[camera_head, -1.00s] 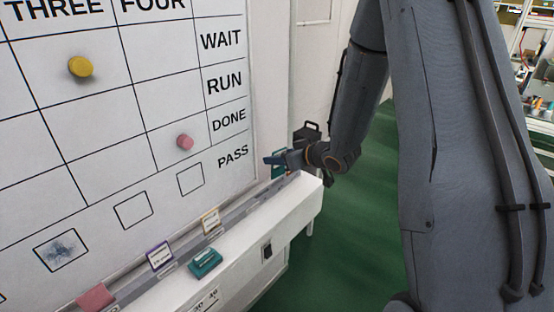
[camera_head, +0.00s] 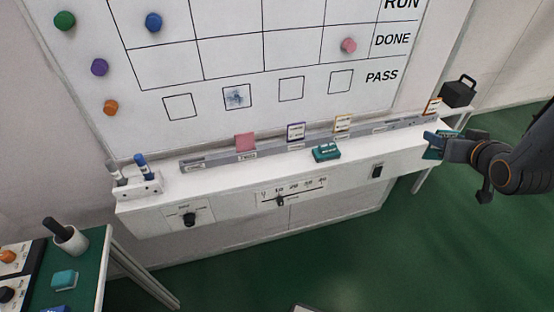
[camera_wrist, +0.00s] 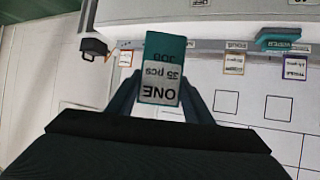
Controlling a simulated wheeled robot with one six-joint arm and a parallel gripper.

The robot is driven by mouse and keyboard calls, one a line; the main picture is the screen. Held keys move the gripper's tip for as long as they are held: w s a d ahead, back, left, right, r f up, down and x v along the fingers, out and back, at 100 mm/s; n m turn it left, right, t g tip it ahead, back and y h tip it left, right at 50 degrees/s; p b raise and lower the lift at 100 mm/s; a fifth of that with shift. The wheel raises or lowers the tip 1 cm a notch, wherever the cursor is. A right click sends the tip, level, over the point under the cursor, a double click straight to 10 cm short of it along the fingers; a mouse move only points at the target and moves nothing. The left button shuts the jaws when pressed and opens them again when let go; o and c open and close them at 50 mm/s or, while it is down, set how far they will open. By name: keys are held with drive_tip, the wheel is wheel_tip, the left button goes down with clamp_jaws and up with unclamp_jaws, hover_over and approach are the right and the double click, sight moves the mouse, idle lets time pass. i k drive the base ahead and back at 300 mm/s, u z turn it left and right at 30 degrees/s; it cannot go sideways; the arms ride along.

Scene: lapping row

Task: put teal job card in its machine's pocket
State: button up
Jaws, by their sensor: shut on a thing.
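The teal job card (camera_wrist: 165,48) is upright between my fingers in the wrist view. Its pale label (camera_wrist: 160,82) appears upside down and reads "ONE", "35 pcs" and "JOB". My gripper (camera_wrist: 160,100) is shut on it. In the head view my gripper (camera_head: 440,142) is at the right end of the white ledge, with a small part of the teal card (camera_head: 433,154) showing. The card is held near the grey card rail (camera_head: 270,147); I cannot tell the exact gap. No machine pocket for the card can be made out.
The rail holds a pink card (camera_head: 245,142), a purple-edged card (camera_head: 296,132), a cream card (camera_head: 342,124) and an orange-edged card (camera_head: 433,106). A teal wiper (camera_head: 326,152) lies on the ledge. A marker holder (camera_head: 138,186) stands left; a side table (camera_head: 88,270) is lower left. Green floor is open.

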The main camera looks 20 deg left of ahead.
sight(230, 180)
drive_tip(key=z, duration=0.85)
drive_tip(key=i, duration=0.5)
drive_tip(key=u, duration=2.75)
drive_tip(key=i, duration=0.5)
drive_tip(key=u, duration=0.05)
